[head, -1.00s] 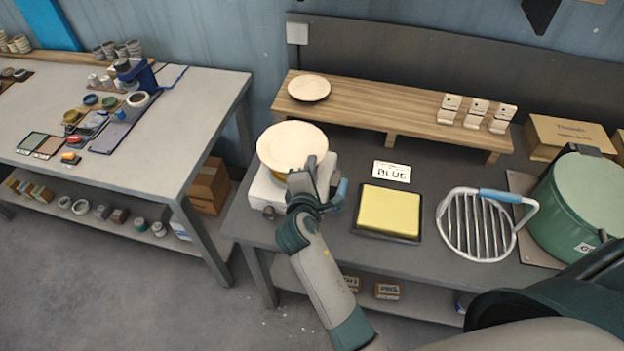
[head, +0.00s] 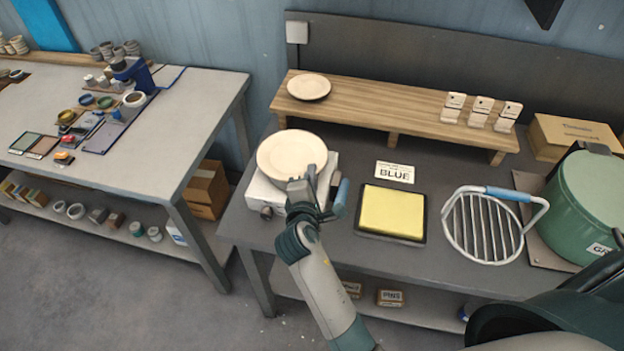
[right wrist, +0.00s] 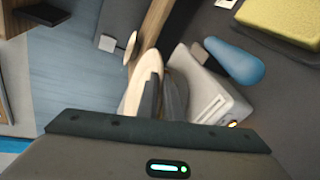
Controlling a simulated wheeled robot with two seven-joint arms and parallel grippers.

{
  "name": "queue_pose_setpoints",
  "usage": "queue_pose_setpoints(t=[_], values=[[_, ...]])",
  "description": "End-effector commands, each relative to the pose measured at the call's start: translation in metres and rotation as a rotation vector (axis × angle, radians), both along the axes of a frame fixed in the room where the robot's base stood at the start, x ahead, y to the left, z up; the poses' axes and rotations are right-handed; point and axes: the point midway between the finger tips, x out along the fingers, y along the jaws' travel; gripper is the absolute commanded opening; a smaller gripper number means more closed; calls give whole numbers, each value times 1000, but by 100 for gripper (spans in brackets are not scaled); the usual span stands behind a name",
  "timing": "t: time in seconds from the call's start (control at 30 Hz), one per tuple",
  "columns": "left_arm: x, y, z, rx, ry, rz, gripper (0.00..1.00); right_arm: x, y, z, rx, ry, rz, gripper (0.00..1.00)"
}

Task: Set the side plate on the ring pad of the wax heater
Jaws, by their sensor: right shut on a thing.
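The side plate (head: 287,152) is round and cream-coloured. My right gripper (head: 308,182) is shut on its near right edge and holds it over the wax heater (head: 265,196), a white box with a blue handle (head: 341,197). The plate looks about level and low over the heater; I cannot tell whether it touches. The ring pad is hidden under the plate. In the right wrist view the plate (right wrist: 143,82) shows nearly edge-on at the fingers, with the heater (right wrist: 212,100) beside it. My left gripper is not in view.
Another cream plate (head: 309,87) lies on the wooden shelf (head: 370,115) behind. A yellow pad (head: 392,211), a wire rack (head: 482,228) and a green pot (head: 590,205) stand to the right. A second table (head: 190,115) stands left, across a gap.

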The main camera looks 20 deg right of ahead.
Motion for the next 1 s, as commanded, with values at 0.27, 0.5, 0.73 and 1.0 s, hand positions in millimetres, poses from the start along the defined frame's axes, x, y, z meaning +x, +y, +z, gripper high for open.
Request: queue_pose_setpoints(t=[0.27,0.5,0.73,1.0], values=[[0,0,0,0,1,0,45,1,0,2,0,-3,1,0],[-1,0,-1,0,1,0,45,0,0,-2,0,-1,0,25],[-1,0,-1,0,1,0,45,0,0,-2,0,-1,0,25],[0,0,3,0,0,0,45,1,-1,3,0,-1,0,25]])
